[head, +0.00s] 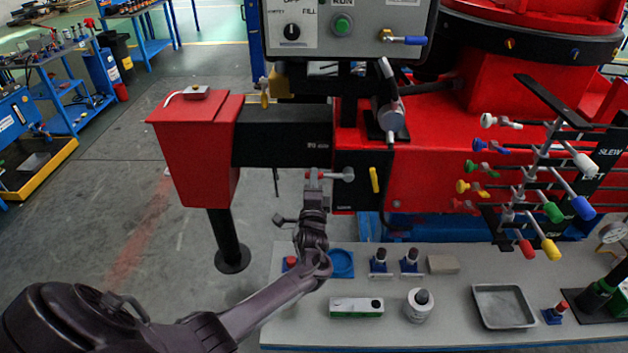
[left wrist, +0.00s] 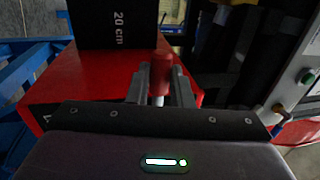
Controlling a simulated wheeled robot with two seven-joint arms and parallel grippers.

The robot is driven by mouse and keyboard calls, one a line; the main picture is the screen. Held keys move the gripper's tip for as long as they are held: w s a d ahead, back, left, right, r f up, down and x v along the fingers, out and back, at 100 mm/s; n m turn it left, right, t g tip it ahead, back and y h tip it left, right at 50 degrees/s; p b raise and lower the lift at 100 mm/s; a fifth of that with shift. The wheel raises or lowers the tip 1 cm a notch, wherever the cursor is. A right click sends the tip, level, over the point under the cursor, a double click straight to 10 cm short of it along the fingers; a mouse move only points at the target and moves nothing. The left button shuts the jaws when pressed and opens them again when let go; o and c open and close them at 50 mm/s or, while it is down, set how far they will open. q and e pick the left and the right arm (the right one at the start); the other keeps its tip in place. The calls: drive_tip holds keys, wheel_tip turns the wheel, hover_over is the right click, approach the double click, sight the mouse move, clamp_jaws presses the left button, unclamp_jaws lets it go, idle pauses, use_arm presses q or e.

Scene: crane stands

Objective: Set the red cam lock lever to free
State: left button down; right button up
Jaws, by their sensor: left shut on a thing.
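The red cam lock lever (head: 312,176) is beside the black beam's end on the red crane body, with a grey knob or pivot (head: 346,174) to its right. My left gripper (head: 313,190) reaches up from below and is shut on the lever. In the left wrist view, the lever's red grip (left wrist: 162,72) stands between the two grey fingers of my left gripper (left wrist: 161,92), with a pale shaft below it. The fingers hide part of the lever, and I cannot read its lock or free marking. My right gripper is not in view.
A yellow lever (head: 374,180) on a black plate is close to the right. The black beam (head: 283,138) and red post (head: 196,150) are to the left. Below is a grey bench (head: 455,298) with small parts and a metal tray (head: 503,325). Coloured levers stand at right.

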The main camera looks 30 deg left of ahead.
use_arm(q)
drive_tip(key=shift+w+a+r, duration=0.1)
drive_tip(key=shift+a+r, duration=0.1)
drive_tip(key=shift+r, duration=0.25)
drive_tip(key=c, duration=1.5)
unclamp_jaws()
drive_tip(key=shift+o, duration=1)
drive_tip(key=shift+f, duration=0.25)
drive_tip(key=b+v, duration=0.1)
drive_tip(key=v, duration=0.6)
drive_tip(key=shift+s+d+b, duration=0.25)
drive_tip(key=shift+s+b, duration=0.05)
drive_tip(key=shift+b, duration=0.05)
drive_tip(key=shift+f, duration=0.1)
